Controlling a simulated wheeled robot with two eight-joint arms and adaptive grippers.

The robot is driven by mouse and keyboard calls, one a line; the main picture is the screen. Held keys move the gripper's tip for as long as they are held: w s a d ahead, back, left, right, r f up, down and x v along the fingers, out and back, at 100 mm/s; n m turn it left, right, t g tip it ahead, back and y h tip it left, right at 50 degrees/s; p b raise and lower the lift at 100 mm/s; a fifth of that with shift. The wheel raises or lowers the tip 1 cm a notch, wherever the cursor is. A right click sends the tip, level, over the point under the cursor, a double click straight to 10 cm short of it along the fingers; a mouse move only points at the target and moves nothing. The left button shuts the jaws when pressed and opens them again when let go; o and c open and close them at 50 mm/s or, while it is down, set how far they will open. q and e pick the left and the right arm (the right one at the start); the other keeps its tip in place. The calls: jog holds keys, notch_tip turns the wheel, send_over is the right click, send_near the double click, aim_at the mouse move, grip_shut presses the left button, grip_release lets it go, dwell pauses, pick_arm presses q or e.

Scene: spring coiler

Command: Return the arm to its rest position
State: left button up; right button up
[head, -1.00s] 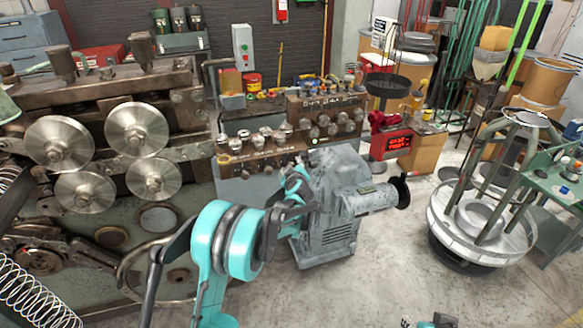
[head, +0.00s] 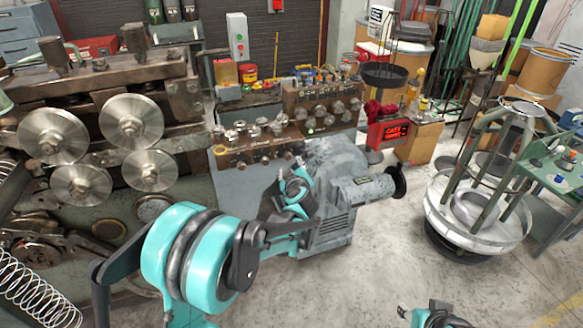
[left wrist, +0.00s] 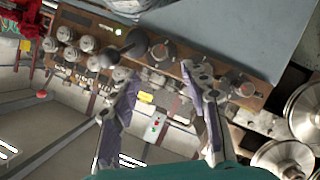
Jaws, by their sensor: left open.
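My left arm (head: 190,255), teal and black, reaches in from the bottom left of the head view. My left gripper (head: 293,172) is open and empty, in front of the grey motor housing and just below the lower knob panel (head: 265,145). In the left wrist view, its two fingers (left wrist: 160,80) stand wide apart with nothing between them. The panel's knobs (left wrist: 165,52) and a lit green lamp (left wrist: 88,43) show behind them. A small teal and black part of my right arm (head: 432,317) shows at the bottom edge; its jaws cannot be made out.
The spring coiler with several steel rollers (head: 132,120) fills the left. The grey motor (head: 345,190) stands close beside my left gripper. A round wire reel stand (head: 475,235) and a green table (head: 560,185) stand at the right. The floor (head: 380,260) between is clear.

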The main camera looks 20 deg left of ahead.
pick_arm(q)
jog(key=s+d+r+m+t+h, duration=0.3)
jog(key=s+r, duration=0.1)
jog(key=r, duration=0.4)
jog(key=s+d+r+m+t+h, duration=0.2)
jog(key=s+d+r+m, duration=0.1)
jog(key=r, duration=0.6)
jog(key=s+d+f+m+g+h, duration=0.2)
jog(key=s+d+m+h, duration=0.25)
jog(key=s, duration=0.35)
jog(key=s+a+f+g+y, duration=0.2)
jog(key=s+a+f+g, duration=0.2)
jog(key=s+f, duration=0.4)
jog(key=s+a+f+g+y, duration=0.2)
jog(key=s+a+f+g, duration=0.2)
jog(key=s+f, duration=0.5)
jog(key=s+m+g, duration=0.1)
jog(key=s, duration=0.4)
jog(key=shift+s+a+f, duration=0.15)
jog(key=shift+s+a, duration=0.05)
jog(key=shift+s, duration=0.2)
jog(key=shift+y, duration=0.25)
jog(key=shift+c, duration=0.3)
